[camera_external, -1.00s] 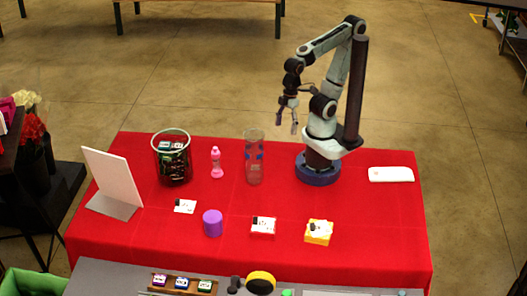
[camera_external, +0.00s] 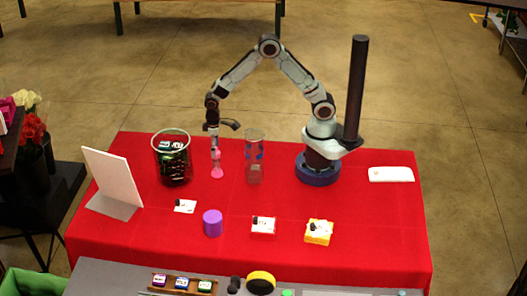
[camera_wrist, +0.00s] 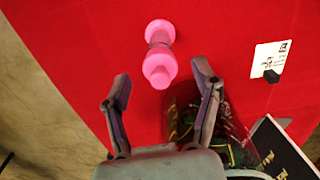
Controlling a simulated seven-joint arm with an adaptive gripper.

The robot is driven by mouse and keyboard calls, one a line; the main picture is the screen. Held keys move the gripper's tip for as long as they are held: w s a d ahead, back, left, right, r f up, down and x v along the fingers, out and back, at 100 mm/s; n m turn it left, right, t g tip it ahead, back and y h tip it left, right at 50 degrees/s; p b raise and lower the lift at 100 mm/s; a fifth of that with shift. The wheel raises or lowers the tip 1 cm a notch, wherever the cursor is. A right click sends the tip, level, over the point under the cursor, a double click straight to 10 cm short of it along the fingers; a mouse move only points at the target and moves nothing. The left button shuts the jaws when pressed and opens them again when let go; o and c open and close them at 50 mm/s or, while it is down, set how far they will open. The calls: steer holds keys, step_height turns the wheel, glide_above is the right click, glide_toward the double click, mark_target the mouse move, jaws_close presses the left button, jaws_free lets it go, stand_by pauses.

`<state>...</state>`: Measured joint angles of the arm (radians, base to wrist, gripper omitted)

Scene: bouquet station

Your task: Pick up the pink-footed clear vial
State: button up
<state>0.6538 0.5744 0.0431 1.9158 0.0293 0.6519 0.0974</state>
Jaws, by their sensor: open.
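The pink-footed clear vial (camera_external: 217,173) stands upright on the red tablecloth, between the dark glass jar and the tall clear vase. In the wrist view the vial (camera_wrist: 160,60) shows as a pink top and a wider pink foot with a narrower middle. My gripper (camera_external: 213,145) is over the vial, close to its top, and hides part of it in the external view. In the wrist view my gripper (camera_wrist: 163,82) is open and empty, with the vial's near end between and slightly beyond the fingertips. I cannot tell the exact height gap.
The dark glass jar (camera_external: 173,165) stands just left of the vial; the clear vase (camera_external: 254,168) with blue marks stands just right. A white panel (camera_external: 113,178) leans at left.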

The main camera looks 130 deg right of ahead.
mark_target(218, 164)
steer(key=shift+f, duration=1.6)
jaws_close()
steer(key=shift+r, duration=0.1)
